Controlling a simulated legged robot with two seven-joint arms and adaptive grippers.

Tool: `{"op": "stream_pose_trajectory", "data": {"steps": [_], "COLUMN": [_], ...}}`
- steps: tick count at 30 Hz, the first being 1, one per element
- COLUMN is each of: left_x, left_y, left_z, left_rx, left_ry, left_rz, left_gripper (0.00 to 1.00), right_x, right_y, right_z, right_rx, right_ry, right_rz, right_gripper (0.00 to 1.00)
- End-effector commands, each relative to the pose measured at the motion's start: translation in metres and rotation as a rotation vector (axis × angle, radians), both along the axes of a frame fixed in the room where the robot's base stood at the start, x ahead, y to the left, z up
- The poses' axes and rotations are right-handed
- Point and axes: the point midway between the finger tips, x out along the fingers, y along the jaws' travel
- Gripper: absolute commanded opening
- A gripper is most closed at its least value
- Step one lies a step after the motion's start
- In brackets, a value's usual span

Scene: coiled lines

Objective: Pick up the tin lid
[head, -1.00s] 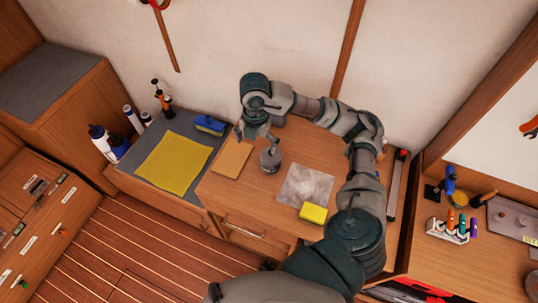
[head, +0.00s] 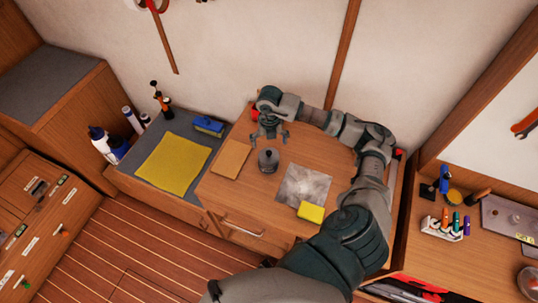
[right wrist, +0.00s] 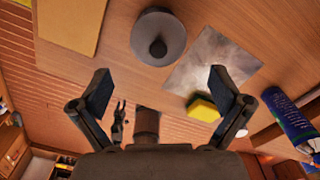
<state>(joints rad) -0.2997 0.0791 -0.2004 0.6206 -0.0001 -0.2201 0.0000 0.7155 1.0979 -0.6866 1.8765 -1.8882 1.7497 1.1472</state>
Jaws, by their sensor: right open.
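The tin lid, a grey round piece with a dark knob on top, shows on the wooden worktop in the head view (head: 268,163). Whether a tin stands under it I cannot tell. In the right wrist view the lid (right wrist: 174,49) is at the top middle, beyond the fingertips. My right gripper (head: 270,137) is open and empty, just behind the lid in the head view and apart from it. Its two spread fingers also show in the right wrist view (right wrist: 160,78), with nothing between them at the tips. My left gripper is not in view.
A tan board (head: 231,159) lies left of the lid. A grey sheet (head: 303,183) and a yellow sponge (head: 311,212) lie to its right. A yellow cloth (head: 173,165) and a blue brush (head: 209,125) are farther left. Bare wood surrounds the lid.

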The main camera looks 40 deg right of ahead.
Motion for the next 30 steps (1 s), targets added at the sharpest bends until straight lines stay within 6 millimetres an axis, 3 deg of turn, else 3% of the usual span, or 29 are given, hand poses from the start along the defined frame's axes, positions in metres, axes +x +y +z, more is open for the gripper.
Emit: {"op": "stream_pose_trajectory", "data": {"steps": [8, 16, 25, 30], "left_x": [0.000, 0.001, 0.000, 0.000], "left_y": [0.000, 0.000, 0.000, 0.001], "left_z": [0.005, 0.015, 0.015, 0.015], "left_rx": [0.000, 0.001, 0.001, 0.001], "left_ry": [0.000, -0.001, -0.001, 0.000], "left_rz": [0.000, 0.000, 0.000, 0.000], "left_gripper": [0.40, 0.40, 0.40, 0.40], "right_x": [0.001, 0.003, 0.003, 0.004], "right_y": [0.001, 0.001, 0.000, 0.000], "right_z": [-0.025, -0.065, -0.072, -0.072], "right_rx": [0.002, 0.002, 0.000, 0.000], "right_ry": [0.002, 0.003, 0.000, 0.000], "right_rz": [-0.001, -0.001, -0.001, -0.001], "right_gripper": [1.00, 1.00, 1.00, 0.60]}}
